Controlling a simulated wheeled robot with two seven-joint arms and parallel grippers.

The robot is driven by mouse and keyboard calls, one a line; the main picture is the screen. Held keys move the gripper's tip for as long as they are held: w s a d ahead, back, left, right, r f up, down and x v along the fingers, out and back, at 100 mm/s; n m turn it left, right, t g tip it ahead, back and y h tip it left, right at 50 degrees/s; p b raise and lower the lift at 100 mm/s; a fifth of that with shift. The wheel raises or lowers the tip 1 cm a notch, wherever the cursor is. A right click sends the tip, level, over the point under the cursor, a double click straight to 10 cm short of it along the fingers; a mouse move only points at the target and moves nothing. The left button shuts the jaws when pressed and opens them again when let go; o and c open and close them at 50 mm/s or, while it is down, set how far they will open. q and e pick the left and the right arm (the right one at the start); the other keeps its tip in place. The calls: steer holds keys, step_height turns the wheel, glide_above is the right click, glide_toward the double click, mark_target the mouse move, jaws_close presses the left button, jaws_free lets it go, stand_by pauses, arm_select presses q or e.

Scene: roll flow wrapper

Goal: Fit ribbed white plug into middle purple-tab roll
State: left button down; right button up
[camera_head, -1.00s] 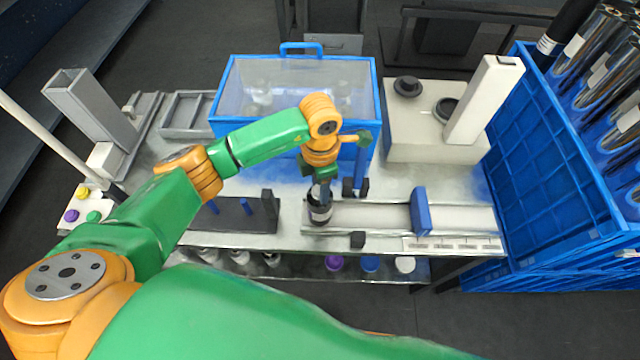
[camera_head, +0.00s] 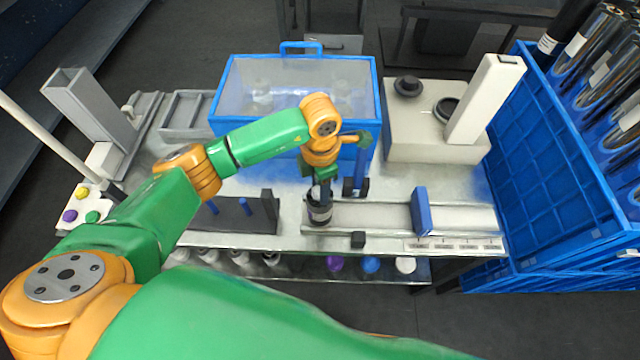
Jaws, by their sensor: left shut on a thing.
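My left gripper (camera_head: 321,187) points down over the front middle of the table. It is shut on a short dark cylinder with a pale band (camera_head: 319,212), which is at the left end of a long pale bed. Whether the cylinder touches the bed is unclear. Below the table's front edge are several pale, whitish plug-like pieces (camera_head: 207,255) at the left; their ribs are too small to tell. A purple round piece (camera_head: 335,263) shows there too, beside a blue one (camera_head: 371,264) and a white one (camera_head: 405,264). My right gripper is not in view.
A blue-framed clear box (camera_head: 297,78) stands behind the gripper. A blue upright plate (camera_head: 421,211) crosses the pale bed (camera_head: 375,217). A dark block with blue pegs (camera_head: 232,214) is to the left. A blue crate of dark rolls (camera_head: 550,150) stands at the right.

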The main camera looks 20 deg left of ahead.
arm_select(q)
steer(key=shift+f+b, duration=0.4)
steer(key=shift+f, duration=0.1)
steer(key=c, duration=0.7)
jaws_free()
steer(key=shift+r, duration=0.1)
step_height(320, 180, up, 11)
steer(key=p, duration=0.8)
